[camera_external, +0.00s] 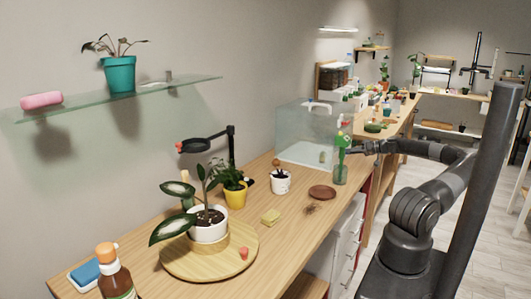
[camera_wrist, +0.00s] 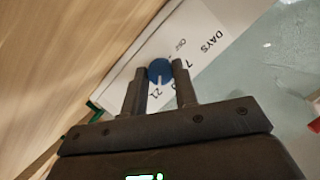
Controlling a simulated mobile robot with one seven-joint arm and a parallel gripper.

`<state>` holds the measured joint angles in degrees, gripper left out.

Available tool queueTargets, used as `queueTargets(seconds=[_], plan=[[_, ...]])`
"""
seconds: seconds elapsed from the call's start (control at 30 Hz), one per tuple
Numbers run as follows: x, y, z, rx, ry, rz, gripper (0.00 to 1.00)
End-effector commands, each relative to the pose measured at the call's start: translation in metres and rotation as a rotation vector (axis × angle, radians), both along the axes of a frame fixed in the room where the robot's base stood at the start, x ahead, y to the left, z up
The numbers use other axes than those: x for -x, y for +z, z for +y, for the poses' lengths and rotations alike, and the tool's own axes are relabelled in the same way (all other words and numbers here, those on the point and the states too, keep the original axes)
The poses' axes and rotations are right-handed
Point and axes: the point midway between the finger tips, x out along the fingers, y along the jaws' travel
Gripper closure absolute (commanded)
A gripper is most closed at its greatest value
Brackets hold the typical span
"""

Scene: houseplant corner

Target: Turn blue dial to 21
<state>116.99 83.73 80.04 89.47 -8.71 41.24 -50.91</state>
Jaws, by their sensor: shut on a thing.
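The blue dial (camera_wrist: 160,67) sits on a white panel (camera_wrist: 205,42) in the wrist view. A short white mark on the dial points down the picture, toward the printed 21. Other print on the panel reads DAYS, with a 7 beside the dial and a small word above it. My gripper (camera_wrist: 160,73) has one finger on each side of the dial and is shut on it. In the external view my gripper (camera_external: 354,147) is at the bench's right edge, by a green bottle-like thing (camera_external: 341,155); the dial cannot be made out there.
A clear glass box (camera_external: 305,130) stands behind on the wooden bench (camera_external: 300,225). A glass shelf (camera_external: 150,92) is on the wall.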

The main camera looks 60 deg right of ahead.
Motion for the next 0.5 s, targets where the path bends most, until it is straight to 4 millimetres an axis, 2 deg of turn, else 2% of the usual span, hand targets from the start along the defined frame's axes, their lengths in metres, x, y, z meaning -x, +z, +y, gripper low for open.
queueTargets(seconds=[0.43, 0.47, 0.5], plan=[[0.0, -0.0009, 0.0006, -0.01, 0.002, 0.001, 0.96], [0.0, -0.001, 0.0006, -0.01, 0.002, 0.001, 0.71], [0.0, -0.0009, 0.0006, -0.01, 0.002, 0.001, 0.68]])
